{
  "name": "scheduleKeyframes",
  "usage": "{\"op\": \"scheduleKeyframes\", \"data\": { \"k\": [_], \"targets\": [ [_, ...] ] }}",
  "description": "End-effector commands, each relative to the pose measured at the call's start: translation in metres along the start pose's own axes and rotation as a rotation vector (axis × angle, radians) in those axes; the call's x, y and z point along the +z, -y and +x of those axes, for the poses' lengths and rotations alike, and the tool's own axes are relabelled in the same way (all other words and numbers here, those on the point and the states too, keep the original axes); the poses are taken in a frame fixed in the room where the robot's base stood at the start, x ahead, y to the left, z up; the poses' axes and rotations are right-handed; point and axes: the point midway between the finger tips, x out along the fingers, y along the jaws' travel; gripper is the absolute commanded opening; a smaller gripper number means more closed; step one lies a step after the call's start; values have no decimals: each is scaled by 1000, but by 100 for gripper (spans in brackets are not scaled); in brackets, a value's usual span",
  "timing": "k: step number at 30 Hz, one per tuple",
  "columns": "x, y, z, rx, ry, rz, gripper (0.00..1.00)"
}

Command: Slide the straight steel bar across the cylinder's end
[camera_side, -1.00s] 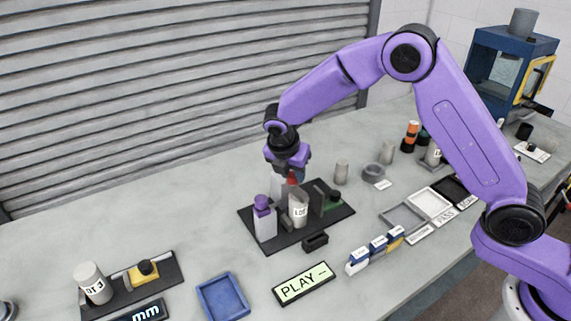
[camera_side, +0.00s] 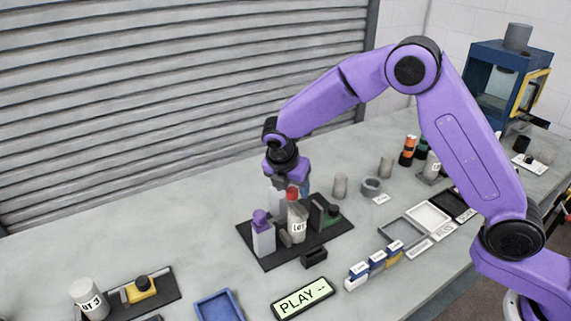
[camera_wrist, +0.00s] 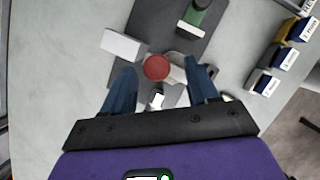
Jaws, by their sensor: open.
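A grey cylinder (camera_side: 297,222) with a LOT label stands upright on a black plate (camera_side: 268,262). A red round part (camera_side: 293,193) sits at its upper end and shows from above in the wrist view (camera_wrist: 156,68). My gripper (camera_side: 288,187) is pointing down over the cylinder. In the wrist view its two blue fingers (camera_wrist: 160,76) are apart, one on each side of the red part; whether they touch anything I cannot tell. I cannot pick out the straight steel bar with certainty; several grey pieces stand close around the cylinder, partly hidden.
A purple-topped block (camera_side: 262,236) stands left of the cylinder, a green part (camera_side: 333,217) right of it. A small black holder (camera_side: 314,257) and a PLAY display (camera_side: 303,298) lie in front. A blue tray (camera_side: 220,307) is front left.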

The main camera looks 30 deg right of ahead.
Motion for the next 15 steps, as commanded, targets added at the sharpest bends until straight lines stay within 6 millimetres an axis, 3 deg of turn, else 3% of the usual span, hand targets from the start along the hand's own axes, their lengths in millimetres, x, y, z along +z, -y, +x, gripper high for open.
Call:
{"op": "scheduleKeyframes", "data": {
  "k": [15],
  "targets": [
    [-1,-1,-107,7,-1,-2,59]
  ]
}}
